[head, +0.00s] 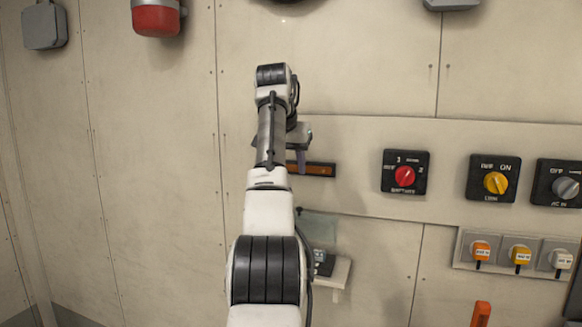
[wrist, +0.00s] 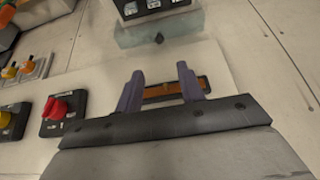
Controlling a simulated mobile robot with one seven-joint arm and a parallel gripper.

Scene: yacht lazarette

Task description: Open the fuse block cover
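The fuse block (head: 323,262) sits on a small pale ledge low on the wall, with its dark fuses showing; in the wrist view it is at the top edge (wrist: 152,8), partly cut off. A clear, greenish cover panel (head: 318,225) shows above the block in the head view, apparently raised against the wall and not over the fuses. In the wrist view the panel (wrist: 182,32) carries a small dark knob (wrist: 159,38). My gripper (head: 302,160) is above the panel, in front of an amber strip. Its two fingers (wrist: 160,72) are apart, with nothing held.
The amber strip in a dark frame (head: 320,169) lies behind my fingers. To the right are a red rotary switch (head: 404,174), a yellow one (head: 494,181), a grey one (head: 565,187) and several plugged sockets (head: 520,253).

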